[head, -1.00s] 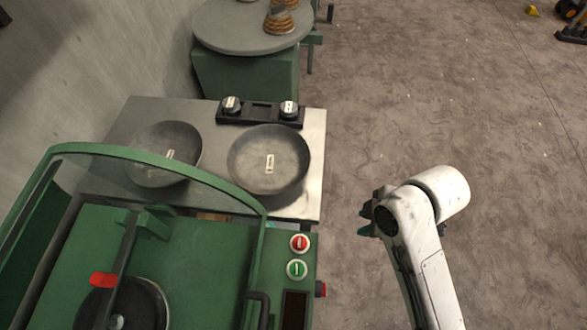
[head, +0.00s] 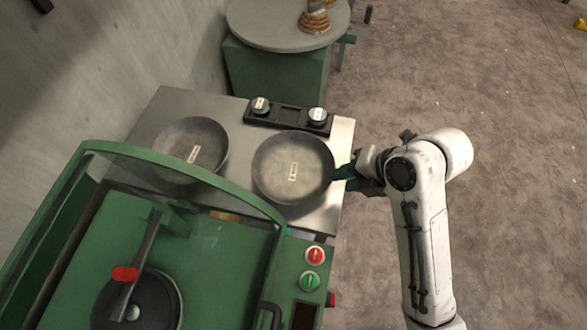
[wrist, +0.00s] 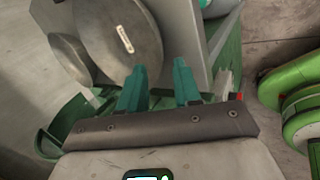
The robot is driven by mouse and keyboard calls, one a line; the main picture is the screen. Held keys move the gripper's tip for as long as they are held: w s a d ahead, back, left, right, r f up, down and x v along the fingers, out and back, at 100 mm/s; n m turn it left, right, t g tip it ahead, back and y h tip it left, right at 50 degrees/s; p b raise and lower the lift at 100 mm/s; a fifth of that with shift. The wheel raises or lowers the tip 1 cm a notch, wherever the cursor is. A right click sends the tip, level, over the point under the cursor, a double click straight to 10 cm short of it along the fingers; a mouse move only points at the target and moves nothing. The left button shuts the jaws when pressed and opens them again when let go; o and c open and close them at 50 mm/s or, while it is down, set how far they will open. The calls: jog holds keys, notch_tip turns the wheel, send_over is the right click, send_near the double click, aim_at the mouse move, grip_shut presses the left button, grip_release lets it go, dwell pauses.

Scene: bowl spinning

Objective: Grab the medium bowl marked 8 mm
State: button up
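Two dark grey round bowls with small pale labels lie on the metal table (head: 226,205). The right bowl (head: 310,160) also shows in the wrist view (wrist: 105,25); the left bowl (head: 212,140) is partly behind the green machine's clear guard. The label writing is too small to read, so I cannot tell which bowl is marked 8 mm. My gripper (head: 342,172) is at the right bowl's right rim in the head view. In the wrist view its two teal fingers (wrist: 160,68) are apart with nothing between them, short of the bowl. Contact is not visible.
The green machine (head: 225,265) with its curved guard frame (head: 190,168) and red and green buttons stands in front. A black holder (head: 288,117) with two small labelled weights is behind the bowls. A round grey table (head: 265,28) is farther back.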

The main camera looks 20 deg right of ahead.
jog(key=shift+p+x, duration=0.55)
jog(key=shift+x, duration=2.8)
jog(key=shift+c, duration=0.3)
grip_shut()
